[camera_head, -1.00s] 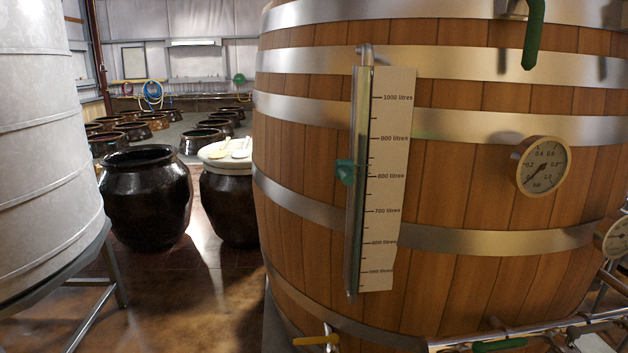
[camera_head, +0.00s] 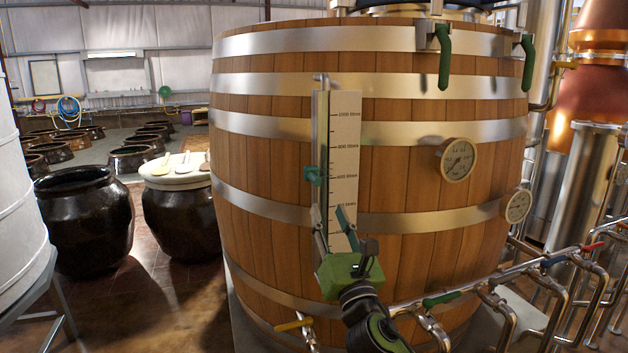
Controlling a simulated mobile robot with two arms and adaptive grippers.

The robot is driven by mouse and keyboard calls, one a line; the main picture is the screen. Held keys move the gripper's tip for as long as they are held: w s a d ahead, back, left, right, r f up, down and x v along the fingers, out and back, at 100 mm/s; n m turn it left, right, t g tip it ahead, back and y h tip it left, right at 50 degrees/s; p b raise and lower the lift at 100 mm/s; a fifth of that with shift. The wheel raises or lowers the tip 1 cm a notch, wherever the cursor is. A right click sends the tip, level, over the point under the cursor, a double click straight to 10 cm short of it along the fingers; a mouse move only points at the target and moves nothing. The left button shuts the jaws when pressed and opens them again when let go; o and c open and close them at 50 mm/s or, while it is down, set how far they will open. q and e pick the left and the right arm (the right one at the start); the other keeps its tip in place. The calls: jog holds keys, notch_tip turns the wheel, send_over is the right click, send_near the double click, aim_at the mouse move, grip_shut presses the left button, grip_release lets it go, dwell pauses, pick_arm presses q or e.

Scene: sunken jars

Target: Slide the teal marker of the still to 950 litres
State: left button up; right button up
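The still is a large wooden barrel (camera_head: 270,160) with metal bands. On its front is a white scale (camera_head: 345,130) marked in litres, beside an upright glass tube (camera_head: 321,130). The teal marker (camera_head: 314,175) sits on the tube at about the 800 litres mark, below 900 and 1000. My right gripper (camera_head: 328,213) is in front of the scale's lower part, below the marker and apart from it in the picture. Its fingers are spread with nothing between them, and it covers the lower marks. My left gripper is not in view.
A round gauge (camera_head: 458,159) and a second one (camera_head: 516,205) are right of the scale. Pipes with a green-handled valve (camera_head: 441,299) run at lower right. A yellow valve handle (camera_head: 293,324) is below the scale. Dark jars (camera_head: 85,220) stand at left.

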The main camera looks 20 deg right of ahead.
aim_at(316, 180)
jog(key=p+x, duration=0.2)
jog(key=x, duration=0.8)
jog(key=shift+w+a+r, duration=0.1)
jog(key=shift+w, duration=0.1)
jog(key=shift+x, duration=0.8)
grip_shut()
